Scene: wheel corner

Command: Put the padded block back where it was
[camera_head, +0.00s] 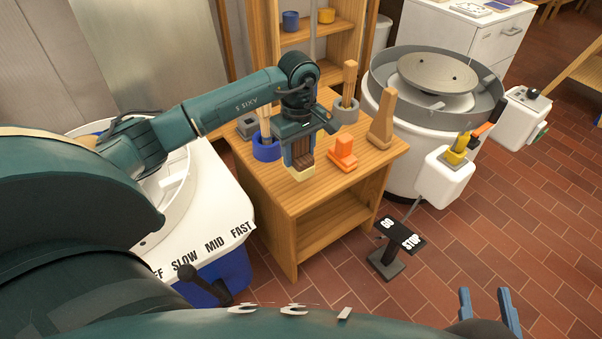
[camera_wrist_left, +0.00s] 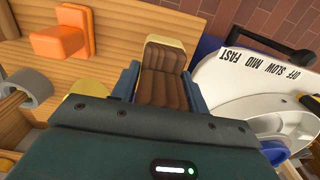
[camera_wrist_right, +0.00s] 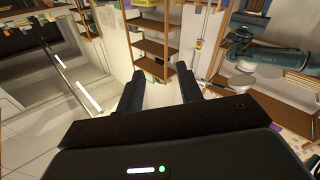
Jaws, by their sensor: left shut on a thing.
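The padded block (camera_head: 303,160) has brown ribbed padding and a cream base. My left gripper (camera_head: 300,152) is shut on it over the front part of the wooden table (camera_head: 283,203). In the left wrist view the padded block (camera_wrist_left: 163,78) sits between the two blue fingers, its cream end pointing away from the gripper. I cannot tell whether its base touches the tabletop. My right gripper (camera_head: 490,312) is at the lower right, away from the table. In the right wrist view (camera_wrist_right: 160,92) its fingers are apart with nothing between them.
An orange block (camera_head: 343,155) stands just right of the padded block. A blue pot (camera_head: 266,150), a grey pot (camera_head: 345,112) and a wooden wedge-shaped piece (camera_head: 382,120) share the table. A potter's wheel (camera_head: 437,85) is behind right; a GO/STOP pedal (camera_head: 401,234) is on the floor.

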